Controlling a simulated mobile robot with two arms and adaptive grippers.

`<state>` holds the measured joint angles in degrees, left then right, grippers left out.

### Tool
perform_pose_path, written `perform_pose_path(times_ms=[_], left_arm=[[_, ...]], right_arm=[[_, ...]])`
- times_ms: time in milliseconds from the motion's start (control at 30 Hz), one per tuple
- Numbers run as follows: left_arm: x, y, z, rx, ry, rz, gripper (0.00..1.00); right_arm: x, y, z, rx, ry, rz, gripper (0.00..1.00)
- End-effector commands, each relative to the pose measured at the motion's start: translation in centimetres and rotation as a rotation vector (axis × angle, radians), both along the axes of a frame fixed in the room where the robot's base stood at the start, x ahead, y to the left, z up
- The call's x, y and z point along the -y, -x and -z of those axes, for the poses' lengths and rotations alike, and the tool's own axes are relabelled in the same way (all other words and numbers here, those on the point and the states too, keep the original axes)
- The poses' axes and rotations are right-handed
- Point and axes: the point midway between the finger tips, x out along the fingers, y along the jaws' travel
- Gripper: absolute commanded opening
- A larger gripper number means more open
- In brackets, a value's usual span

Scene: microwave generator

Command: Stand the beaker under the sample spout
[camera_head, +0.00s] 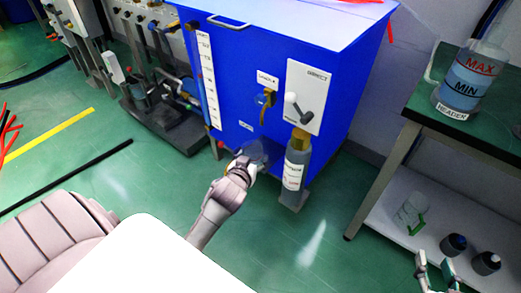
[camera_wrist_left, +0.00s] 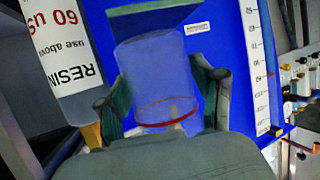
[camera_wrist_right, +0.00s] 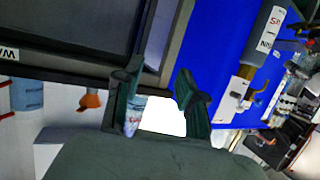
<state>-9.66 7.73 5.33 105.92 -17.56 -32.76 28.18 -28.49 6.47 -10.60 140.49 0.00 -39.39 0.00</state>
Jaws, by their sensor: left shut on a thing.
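The clear beaker (camera_head: 257,151) is in my left gripper (camera_head: 246,168), in front of the lower part of the blue cabinet. In the left wrist view the beaker (camera_wrist_left: 153,75) shows between the two fingers, with a red line around it. The brass sample spout (camera_head: 267,98) sits on the cabinet front under a small label. In the head view the beaker is below the spout, and I cannot tell whether it is directly under it. My right gripper (camera_head: 436,268) is open and empty, low at the right; its spread fingers also show in the right wrist view (camera_wrist_right: 160,95).
Open green floor lies in front.

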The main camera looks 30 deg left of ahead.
Motion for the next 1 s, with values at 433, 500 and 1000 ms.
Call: perform_pose_path(times_ms=[433,500,1000], left_arm=[[-2.6,-8.1,0.1,0.001,0.001,0.001,0.32],[-2.7,-8.5,0.1,0.0,0.001,0.0,0.32],[-2.7,-8.6,3.3,-0.001,0.0,0.001,0.32]], right_arm=[[-1.7,-1.2,-9.3,0.554,-0.142,-0.034,0.4],[-1.8,-1.0,-10.0,0.588,-0.151,-0.036,0.4],[-1.8,2.6,-16.2,1.012,-0.27,-0.056,0.4]])
